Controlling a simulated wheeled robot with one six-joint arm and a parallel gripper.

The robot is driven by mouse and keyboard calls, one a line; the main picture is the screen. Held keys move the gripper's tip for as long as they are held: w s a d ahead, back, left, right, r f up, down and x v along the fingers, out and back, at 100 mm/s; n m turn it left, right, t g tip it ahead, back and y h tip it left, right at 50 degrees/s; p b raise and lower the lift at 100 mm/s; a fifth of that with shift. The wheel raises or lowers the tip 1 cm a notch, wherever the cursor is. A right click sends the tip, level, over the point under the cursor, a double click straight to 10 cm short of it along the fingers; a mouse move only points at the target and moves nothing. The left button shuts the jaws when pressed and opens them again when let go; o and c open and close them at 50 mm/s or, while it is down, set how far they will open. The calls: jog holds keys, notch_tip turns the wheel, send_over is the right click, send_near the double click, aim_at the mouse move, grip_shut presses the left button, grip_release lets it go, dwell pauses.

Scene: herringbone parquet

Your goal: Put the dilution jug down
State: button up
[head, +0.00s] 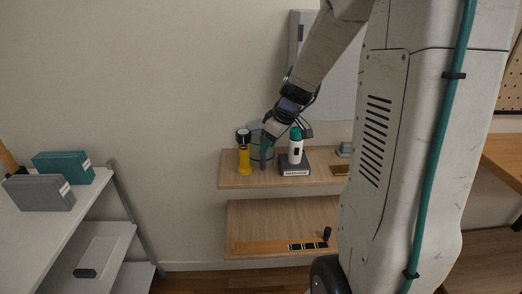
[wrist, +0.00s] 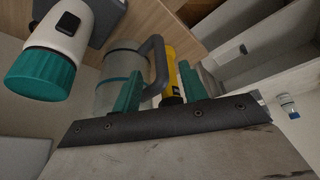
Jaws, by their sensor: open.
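The dilution jug (head: 255,153) is a clear vessel standing on the upper wooden shelf, partly hidden behind my gripper (head: 266,146). In the wrist view the jug (wrist: 118,68) shows its clear round body and dark grey loop handle (wrist: 158,58). My gripper (wrist: 160,88) is open, with one teal finger on each side of the handle. I cannot tell whether either finger touches it.
A yellow and black torch (head: 244,155) stands left of the jug. A white device with a teal top (head: 295,148) sits on a grey base to the right. A lower shelf (head: 270,220) is below. A white table with boxes (head: 64,167) is at left.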

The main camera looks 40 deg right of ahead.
aim_at(263, 167)
jog(key=x, duration=0.5)
jog(key=shift+r, duration=0.1)
grip_shut()
